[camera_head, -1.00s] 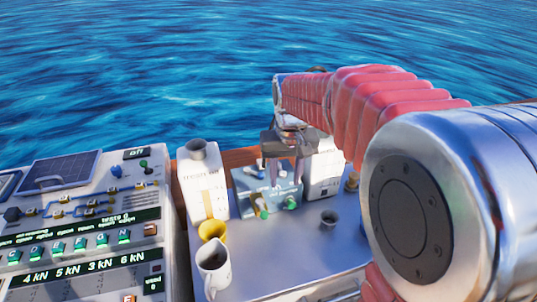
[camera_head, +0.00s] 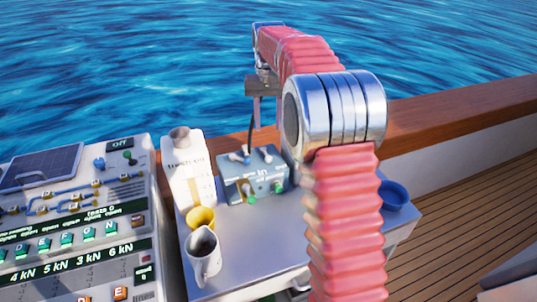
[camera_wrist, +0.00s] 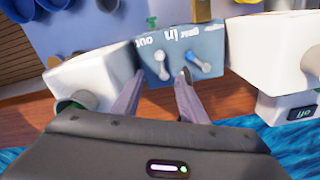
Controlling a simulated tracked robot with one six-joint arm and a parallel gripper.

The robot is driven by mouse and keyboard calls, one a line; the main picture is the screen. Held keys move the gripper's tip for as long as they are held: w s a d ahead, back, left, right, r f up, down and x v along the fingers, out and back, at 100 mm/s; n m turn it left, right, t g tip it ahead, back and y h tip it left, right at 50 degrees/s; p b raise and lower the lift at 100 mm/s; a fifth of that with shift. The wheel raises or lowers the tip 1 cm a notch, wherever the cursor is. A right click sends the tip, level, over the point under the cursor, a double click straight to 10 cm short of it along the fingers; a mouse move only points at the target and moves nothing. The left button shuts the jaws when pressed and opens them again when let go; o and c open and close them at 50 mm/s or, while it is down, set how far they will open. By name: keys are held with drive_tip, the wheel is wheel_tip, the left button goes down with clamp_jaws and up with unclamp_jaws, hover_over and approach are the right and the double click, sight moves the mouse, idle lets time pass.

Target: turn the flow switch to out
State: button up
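The blue-grey switch box (camera_head: 253,178) stands at the back of the metal table, lettered "in" on its front in the head view. In the wrist view the box (camera_wrist: 172,46) appears upside down, with "in" and "out" lettering. It carries a blue-ended lever (camera_wrist: 204,63) and a pale lever (camera_wrist: 161,68); I cannot tell for certain which is the flow switch. My gripper (camera_wrist: 161,78) is open and empty, its two fingers apart in front of the box. In the head view my gripper (camera_head: 255,118) hangs above the box, and my arm hides the area to its right.
A white carton (camera_head: 190,172) stands left of the box, with a yellow cup (camera_head: 201,218) and a white jug (camera_head: 205,262) in front. A blue bowl (camera_head: 394,195) is at the right. A control console (camera_head: 80,230) fills the left. The wooden rail (camera_head: 440,98) runs behind.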

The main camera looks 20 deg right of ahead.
sight(268, 157)
drive_tip(key=shift+s+a+r+m, duration=0.1)
drive_tip(key=shift+s+r+m, duration=0.25)
drive_tip(key=shift+r, duration=0.3)
drive_tip(key=shift+f, duration=0.15)
wheel_tip(268, 157, down, 14)
drive_tip(key=shift+s+r, duration=0.1)
drive_tip(key=shift+r, duration=0.1)
drive_tip(key=shift+c, duration=0.3)
clamp_jaws()
idle(0.4)
